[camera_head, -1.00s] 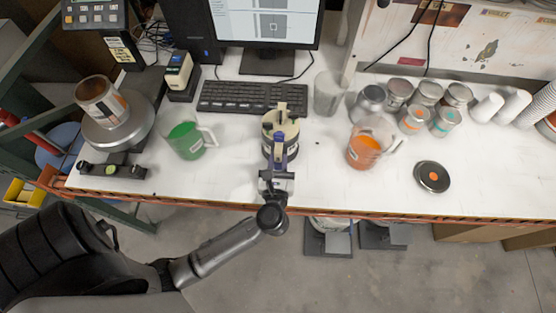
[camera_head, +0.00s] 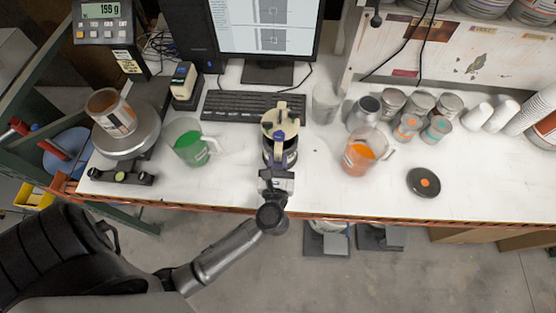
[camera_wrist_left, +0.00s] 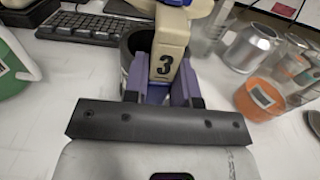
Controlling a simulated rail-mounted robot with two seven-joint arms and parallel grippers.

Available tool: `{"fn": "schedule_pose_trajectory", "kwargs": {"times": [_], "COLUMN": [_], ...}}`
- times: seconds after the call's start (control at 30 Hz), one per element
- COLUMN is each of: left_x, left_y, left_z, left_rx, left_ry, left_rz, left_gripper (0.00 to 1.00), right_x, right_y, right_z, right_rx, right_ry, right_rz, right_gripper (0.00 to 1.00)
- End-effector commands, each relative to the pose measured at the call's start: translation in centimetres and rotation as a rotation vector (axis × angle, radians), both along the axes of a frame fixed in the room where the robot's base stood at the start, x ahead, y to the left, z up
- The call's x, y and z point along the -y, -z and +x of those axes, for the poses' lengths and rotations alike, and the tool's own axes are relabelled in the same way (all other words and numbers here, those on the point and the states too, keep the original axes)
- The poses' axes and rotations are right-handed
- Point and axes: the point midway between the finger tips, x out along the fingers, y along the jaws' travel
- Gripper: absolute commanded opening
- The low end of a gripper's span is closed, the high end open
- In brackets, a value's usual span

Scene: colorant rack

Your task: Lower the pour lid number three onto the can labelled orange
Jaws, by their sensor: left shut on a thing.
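The beige pour lid (camera_head: 281,118), marked with a black 3 in the left wrist view (camera_wrist_left: 165,68), is held by my left gripper (camera_head: 279,146). The purple fingers (camera_wrist_left: 168,88) are shut on its handle. A dark-rimmed can (camera_head: 270,153) stands at the same spot, partly hidden by lid and gripper; its open rim (camera_wrist_left: 137,42) shows beside the handle in the left wrist view. I cannot read its label, nor tell whether lid and can touch. My right gripper is not in view.
A green-filled jug (camera_head: 187,144) stands left and an orange-filled jug (camera_head: 358,155) right. The keyboard (camera_head: 250,106) lies behind.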

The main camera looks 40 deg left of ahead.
Motion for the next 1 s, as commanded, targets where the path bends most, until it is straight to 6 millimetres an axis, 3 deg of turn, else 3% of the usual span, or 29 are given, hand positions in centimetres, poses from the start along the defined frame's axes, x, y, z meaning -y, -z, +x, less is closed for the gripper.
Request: {"fn": "schedule_pose_trajectory", "kwargs": {"times": [0.6,1.0], "left_x": [0.0,0.0], "left_y": [-4.7,-5.9], "left_z": [0.0,0.0], "left_rx": [0.002,0.001], "left_ry": [0.001,0.0], "left_rz": [0.001,0.0], "left_gripper": [0.01,0.01], "right_x": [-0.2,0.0], "right_y": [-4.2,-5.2], "right_z": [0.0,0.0], "right_rx": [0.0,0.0], "right_ry": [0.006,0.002], "right_rz": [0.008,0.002], "right_gripper": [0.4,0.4]}}
